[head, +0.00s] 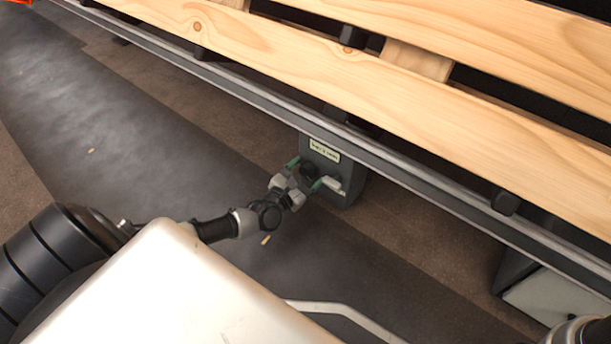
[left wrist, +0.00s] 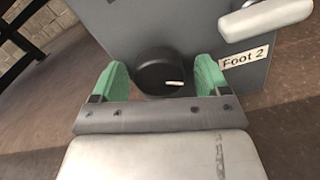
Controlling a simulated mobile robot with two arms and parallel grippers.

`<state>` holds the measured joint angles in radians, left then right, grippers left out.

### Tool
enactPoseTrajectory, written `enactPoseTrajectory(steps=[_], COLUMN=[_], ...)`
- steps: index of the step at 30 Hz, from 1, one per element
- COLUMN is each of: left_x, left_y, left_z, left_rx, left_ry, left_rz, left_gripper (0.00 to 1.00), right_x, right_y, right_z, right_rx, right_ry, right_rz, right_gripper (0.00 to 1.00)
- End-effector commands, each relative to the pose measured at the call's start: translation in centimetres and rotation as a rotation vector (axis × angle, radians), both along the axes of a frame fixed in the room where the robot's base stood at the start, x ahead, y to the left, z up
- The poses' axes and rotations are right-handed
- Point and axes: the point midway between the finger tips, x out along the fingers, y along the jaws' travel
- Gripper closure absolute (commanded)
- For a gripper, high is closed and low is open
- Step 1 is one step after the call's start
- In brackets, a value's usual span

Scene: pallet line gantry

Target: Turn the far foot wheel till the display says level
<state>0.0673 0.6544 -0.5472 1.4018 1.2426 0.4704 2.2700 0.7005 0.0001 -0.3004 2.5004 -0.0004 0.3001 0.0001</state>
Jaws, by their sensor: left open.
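A grey foot housing (head: 350,192) hangs below the pallet line's rail. It carries a cream plate (head: 324,150) whose text is too small to read in the head view. In the left wrist view a round black foot wheel (left wrist: 158,66) with a short white mark sits on the housing (left wrist: 120,25), beside a "Foot 2" label (left wrist: 243,57). My left gripper (head: 305,174) is open in front of the housing. In the left wrist view its green fingers (left wrist: 163,77) stand either side of the wheel; I cannot tell whether they touch it. No display reading is legible. My right gripper is not visible.
A long metal rail (head: 420,188) and wooden slats (head: 330,78) run above the housing. A light grey bar (left wrist: 265,18) juts out near the label. Another grey box (head: 550,295) stands under the rail at lower right. The floor (head: 80,110) at left is mostly clear.

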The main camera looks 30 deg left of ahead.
Motion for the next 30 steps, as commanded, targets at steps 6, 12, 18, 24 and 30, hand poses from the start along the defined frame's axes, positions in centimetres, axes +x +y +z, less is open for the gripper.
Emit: enactPoseTrajectory(steps=[6, 12, 18, 24, 30], left_x=[-0.01, -0.04, -0.05, -0.06, -0.07], left_y=[0.01, 0.01, 0.0, 0.0, 0.03], left_z=[0.03, 0.01, 0.01, 0.04, 0.11], left_rx=[0.0, 0.001, 0.003, 0.04, 0.147], left_ry=[0.0, 0.0, 0.0, -0.003, -0.011], left_rz=[0.0, 0.0, 0.0, 0.0, 0.001], left_gripper=[0.29, 0.6, 0.74, 0.74, 0.74], right_x=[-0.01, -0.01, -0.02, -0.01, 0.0], right_y=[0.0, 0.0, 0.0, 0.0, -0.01], right_z=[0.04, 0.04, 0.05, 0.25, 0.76], right_rx=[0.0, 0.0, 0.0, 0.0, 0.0], right_ry=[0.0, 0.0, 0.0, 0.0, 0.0], right_rz=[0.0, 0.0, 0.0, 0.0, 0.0], right_gripper=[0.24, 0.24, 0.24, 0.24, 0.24])
